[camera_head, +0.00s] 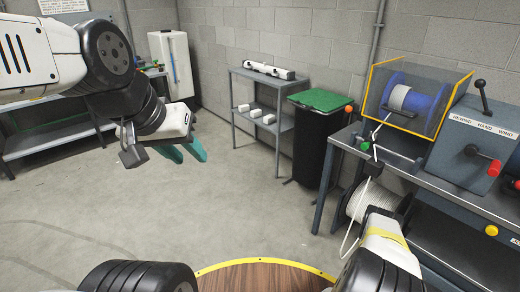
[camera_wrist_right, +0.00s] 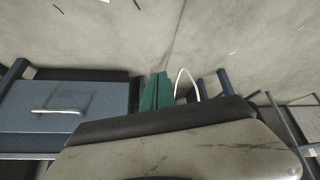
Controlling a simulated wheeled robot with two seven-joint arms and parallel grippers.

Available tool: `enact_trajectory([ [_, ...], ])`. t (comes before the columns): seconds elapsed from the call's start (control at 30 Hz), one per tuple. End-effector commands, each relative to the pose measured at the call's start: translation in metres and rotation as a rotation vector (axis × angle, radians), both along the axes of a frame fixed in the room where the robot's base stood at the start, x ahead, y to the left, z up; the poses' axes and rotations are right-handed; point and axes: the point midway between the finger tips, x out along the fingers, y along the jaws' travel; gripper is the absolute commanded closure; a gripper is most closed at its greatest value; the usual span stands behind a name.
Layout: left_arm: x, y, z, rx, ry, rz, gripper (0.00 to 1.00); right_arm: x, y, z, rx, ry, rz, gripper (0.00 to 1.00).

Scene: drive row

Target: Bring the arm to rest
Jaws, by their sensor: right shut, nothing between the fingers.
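My left arm reaches in from the left in the head view. Its gripper (camera_head: 192,158) hangs over bare floor, its two teal fingers apart with nothing seen between them. My right arm (camera_head: 385,243) comes up from the lower right edge, beside the winding bench; its fingers are hidden in this view. In the right wrist view the right gripper (camera_wrist_right: 157,88) shows its green fingers together, with nothing between them. A white cable loop (camera_wrist_right: 184,82) shows just right of these fingers; I cannot tell its distance from them.
The winding bench (camera_head: 340,139) stands at right with a blue spool (camera_head: 415,101) in a yellow-edged guard and a crank box (camera_head: 478,140). A white cable hangs to a lower reel (camera_head: 372,205). A green-lidded bin (camera_head: 314,145) and grey shelf (camera_head: 262,78) stand behind. The middle floor is clear.

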Motion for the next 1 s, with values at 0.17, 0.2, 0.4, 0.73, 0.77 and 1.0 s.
enact_trajectory([
  [0.17,0.000,0.000,0.000,0.000,0.000,0.000,0.64,0.040,-0.013,0.043,0.003,-0.007,0.011,1.00],
  [0.2,0.000,0.000,0.000,0.000,0.000,0.000,0.64,0.050,-0.016,0.055,0.004,-0.010,0.014,1.00],
  [0.4,0.000,0.000,0.000,0.000,0.000,0.000,0.64,0.113,-0.026,0.141,0.019,-0.022,0.036,1.00],
  [0.73,0.000,0.000,0.000,0.000,0.000,0.000,0.64,0.198,0.004,0.358,0.073,-0.043,0.105,1.00],
  [0.77,0.000,0.000,0.000,0.000,0.000,0.000,0.64,0.202,0.010,0.377,0.079,-0.045,0.112,1.00],
  [1.0,0.000,0.000,0.000,0.000,0.000,0.000,0.64,0.203,0.065,0.532,0.124,-0.060,0.184,1.00],
])
